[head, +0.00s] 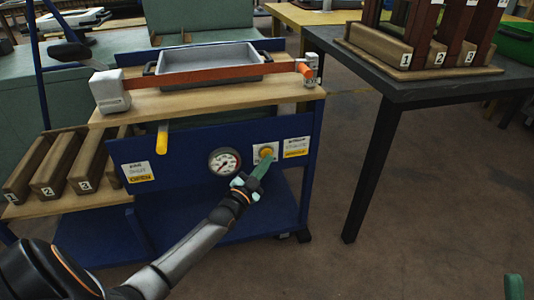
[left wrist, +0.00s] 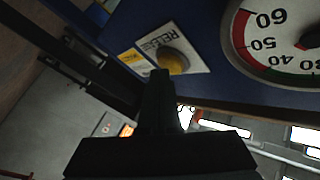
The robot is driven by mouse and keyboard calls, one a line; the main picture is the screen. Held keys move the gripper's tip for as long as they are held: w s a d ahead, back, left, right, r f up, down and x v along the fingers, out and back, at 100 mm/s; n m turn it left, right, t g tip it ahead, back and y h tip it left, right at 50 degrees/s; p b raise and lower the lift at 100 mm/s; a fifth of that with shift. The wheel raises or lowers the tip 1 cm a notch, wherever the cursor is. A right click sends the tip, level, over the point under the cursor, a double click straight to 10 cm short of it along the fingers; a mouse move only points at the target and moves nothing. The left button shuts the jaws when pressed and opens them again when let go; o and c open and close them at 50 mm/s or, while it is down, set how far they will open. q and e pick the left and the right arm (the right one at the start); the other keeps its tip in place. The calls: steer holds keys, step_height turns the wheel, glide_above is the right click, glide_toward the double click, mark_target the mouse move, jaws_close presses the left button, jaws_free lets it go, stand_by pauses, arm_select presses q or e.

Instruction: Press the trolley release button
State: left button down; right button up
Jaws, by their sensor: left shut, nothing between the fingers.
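The trolley (head: 190,152) has a blue front panel. Its release button (head: 266,152) is a round yellow knob on a white labelled plate, right of a dial gauge (head: 224,162). My left gripper (head: 267,161) is shut and empty, its green fingers pointing up at the button from just below. In the left wrist view the yellow button (left wrist: 172,61) shows just beyond the dark fingertips (left wrist: 160,76). I cannot tell whether they touch it. A small green tip (head: 513,287) at the lower right edge looks like part of my right gripper; the rest is out of frame.
A grey tray (head: 210,62) sits on the trolley's wooden top behind an orange strap (head: 200,76). A yellow handle (head: 162,138) sticks out left of the gauge. Numbered wooden blocks (head: 55,175) lie on the left shelf. A dark table (head: 430,85) stands right, with open floor between.

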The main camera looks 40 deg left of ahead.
arm_select(q)
steer(key=shift+s+d+p, duration=0.35)
steer(key=shift+d, duration=0.05)
steer(key=s+d+p, duration=0.3)
steer(key=d, duration=0.1)
steer(key=shift+s, duration=0.15)
stand_by(0.3)
steer(key=shift+a, duration=0.1)
stand_by(0.5)
